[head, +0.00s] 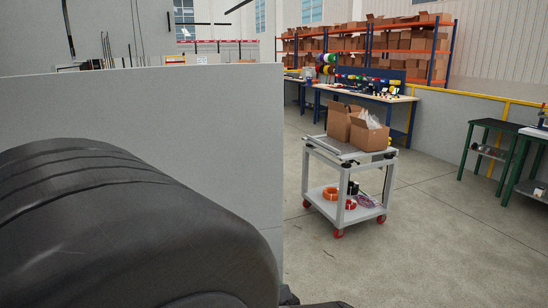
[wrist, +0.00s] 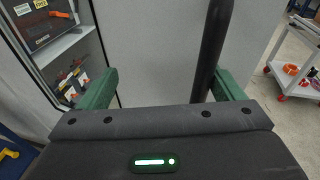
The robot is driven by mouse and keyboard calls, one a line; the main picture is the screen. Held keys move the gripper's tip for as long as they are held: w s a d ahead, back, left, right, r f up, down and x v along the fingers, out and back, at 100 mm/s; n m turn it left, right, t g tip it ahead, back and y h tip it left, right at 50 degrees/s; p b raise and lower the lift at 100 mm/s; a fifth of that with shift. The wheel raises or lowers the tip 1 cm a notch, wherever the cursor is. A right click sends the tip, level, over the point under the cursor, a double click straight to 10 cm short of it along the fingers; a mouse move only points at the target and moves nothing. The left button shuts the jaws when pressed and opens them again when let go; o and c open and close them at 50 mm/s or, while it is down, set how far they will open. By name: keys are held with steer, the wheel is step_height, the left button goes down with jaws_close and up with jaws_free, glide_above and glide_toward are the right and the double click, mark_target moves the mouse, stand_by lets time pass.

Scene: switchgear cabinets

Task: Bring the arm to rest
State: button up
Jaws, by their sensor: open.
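My gripper (wrist: 165,76) shows in the wrist view, with its two green fingers wide apart. A dark upright bar stands in front of the right finger; I cannot tell what it belongs to or whether it touches. Behind the fingers is a plain grey panel (wrist: 155,45). In the head view a large black rounded link of my arm fills the lower left, and my gripper is not visible there.
A grey cabinet panel (head: 150,100) stands close behind my arm. An open cabinet bay (wrist: 55,40) is at the left of the wrist view. A white trolley (head: 348,180) with cardboard boxes (head: 370,135) stands on the right. Open floor (head: 430,240) lies around it.

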steer(key=shift+m+t, duration=0.7)
steer(key=shift+t, duration=0.1)
steer(key=w+r, duration=0.1)
steer(key=w+d+r, duration=0.1)
steer(key=w, duration=0.1)
steer(key=shift+w+d+r, duration=0.15)
steer(key=shift+w, duration=0.05)
steer(key=c, duration=0.8)
steer(key=shift+w+d+r+t+h, duration=0.15)
steer(key=shift+w+d+t+h, duration=0.15)
steer(key=shift+w+h, duration=0.1)
steer(key=shift+c, duration=0.2)
steer(key=shift+s, duration=0.1)
